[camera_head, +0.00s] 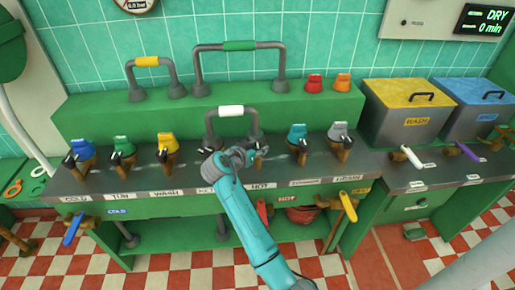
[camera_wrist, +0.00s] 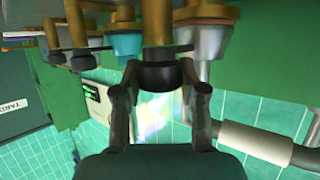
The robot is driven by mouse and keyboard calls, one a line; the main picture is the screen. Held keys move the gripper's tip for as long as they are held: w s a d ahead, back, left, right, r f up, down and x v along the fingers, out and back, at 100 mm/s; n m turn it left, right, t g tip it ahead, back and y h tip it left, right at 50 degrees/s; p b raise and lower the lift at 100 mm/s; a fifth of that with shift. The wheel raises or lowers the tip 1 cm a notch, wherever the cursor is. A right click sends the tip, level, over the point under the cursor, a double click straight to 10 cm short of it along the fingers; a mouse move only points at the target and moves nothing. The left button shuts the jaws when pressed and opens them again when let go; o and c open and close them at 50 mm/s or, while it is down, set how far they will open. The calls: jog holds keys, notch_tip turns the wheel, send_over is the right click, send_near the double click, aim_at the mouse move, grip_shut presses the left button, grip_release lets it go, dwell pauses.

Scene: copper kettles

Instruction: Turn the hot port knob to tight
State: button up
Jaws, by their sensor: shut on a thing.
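My gripper (camera_head: 246,157) is at the green bench's front row of ports, just above the HOT label (camera_head: 261,186). In the wrist view my gripper (camera_wrist: 160,76) has one finger on each side of a dark round knob (camera_wrist: 158,72) and is shut on it. The knob sits on the end of a brass fitting (camera_wrist: 157,22). I take it for the hot port knob from the label below. In the head view my gripper and arm hide most of this port. The knob's turn angle cannot be told.
Blue (camera_head: 82,150), green (camera_head: 122,147) and yellow (camera_head: 166,146) ports stand left, teal (camera_head: 298,135) and grey (camera_head: 338,135) ones right. A white-gripped pipe handle (camera_head: 231,111) rises close behind my gripper. Red (camera_head: 262,211) and yellow (camera_head: 348,206) levers hang below.

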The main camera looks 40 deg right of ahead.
jog(key=shift+f, duration=0.1)
jog(key=o, duration=1.2)
jog(key=shift+c, duration=0.2)
jog(key=shift+a, duration=0.1)
jog(key=v, duration=1.2)
